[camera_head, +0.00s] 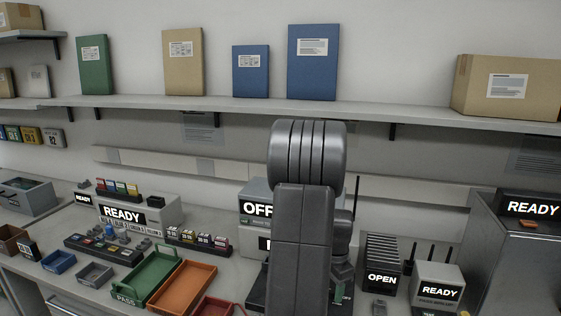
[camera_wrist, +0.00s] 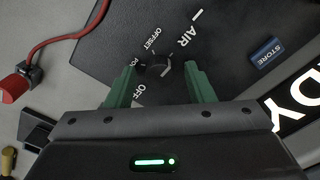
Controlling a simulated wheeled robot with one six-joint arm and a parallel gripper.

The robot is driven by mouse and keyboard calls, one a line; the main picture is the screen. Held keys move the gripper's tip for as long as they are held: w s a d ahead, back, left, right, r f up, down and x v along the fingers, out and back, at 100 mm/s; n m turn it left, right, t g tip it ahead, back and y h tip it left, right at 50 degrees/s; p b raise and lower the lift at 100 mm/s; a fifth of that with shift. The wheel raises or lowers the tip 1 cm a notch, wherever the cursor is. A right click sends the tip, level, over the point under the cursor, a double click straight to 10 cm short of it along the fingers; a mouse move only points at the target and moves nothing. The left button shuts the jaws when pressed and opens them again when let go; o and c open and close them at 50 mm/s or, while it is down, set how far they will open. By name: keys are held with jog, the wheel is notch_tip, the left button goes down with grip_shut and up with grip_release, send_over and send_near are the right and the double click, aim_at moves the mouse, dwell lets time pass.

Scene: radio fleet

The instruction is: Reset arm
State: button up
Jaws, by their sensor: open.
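My gripper (camera_wrist: 160,88) shows in the wrist view with its two green fingers apart and nothing held between them. A dark round knob (camera_wrist: 158,66) sits just beyond and between the fingertips, on a black panel marked AIR, OFFSET and OFF. I cannot tell whether a finger touches the knob.
A blue STORE button (camera_wrist: 266,53) and a red-ended cable (camera_wrist: 14,86) lie near the gripper. The bench holds a green tray (camera_head: 150,279), an orange tray (camera_head: 184,290), a READY box (camera_head: 165,217), an OPEN rack (camera_head: 381,268) and a READY radio unit (camera_head: 437,284). A shelf (camera_head: 220,103) runs above.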

jog(key=n, duration=0.5)
jog(key=shift+n, duration=0.3)
dwell(0.4)
